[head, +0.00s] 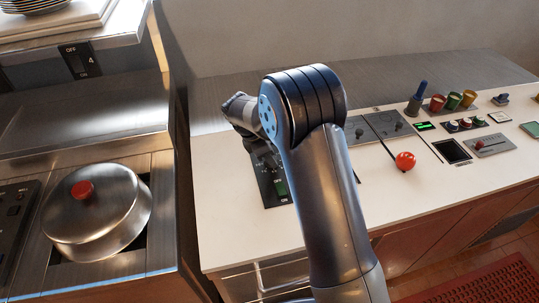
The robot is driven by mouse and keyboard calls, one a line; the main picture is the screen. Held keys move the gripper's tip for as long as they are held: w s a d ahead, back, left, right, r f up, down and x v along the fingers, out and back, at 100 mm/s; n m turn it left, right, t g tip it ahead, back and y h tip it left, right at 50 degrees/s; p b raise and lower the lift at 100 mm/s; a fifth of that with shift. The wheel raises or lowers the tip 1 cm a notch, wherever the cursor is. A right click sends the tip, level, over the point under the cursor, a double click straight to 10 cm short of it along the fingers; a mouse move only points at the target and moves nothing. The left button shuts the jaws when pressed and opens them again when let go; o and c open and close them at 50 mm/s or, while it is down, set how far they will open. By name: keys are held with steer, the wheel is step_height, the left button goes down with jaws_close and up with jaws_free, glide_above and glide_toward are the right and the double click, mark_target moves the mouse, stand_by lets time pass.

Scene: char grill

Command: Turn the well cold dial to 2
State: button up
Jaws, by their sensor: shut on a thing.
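A black control panel (268,188) is set in the white counter, left of my arm. My gripper (254,146) points down over the upper end of this panel, mostly hidden behind my wrist. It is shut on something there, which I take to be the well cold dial. The dial itself and its pointer are hidden, so its setting cannot be read.
On the left, a steel domed lid (97,212) sits on a separate steel unit. The white counter front near the panel is clear.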

steer(key=o, duration=1)
steer(key=b+v, duration=0.1)
steer(key=v, duration=0.9)
steer(key=shift+a+r, duration=0.25)
steer(key=shift+r, duration=0.05)
steer(key=p+x, duration=0.1)
steer(key=x, duration=0.9)
steer(key=shift+d+f, duration=0.25)
steer(key=shift+f, duration=0.1)
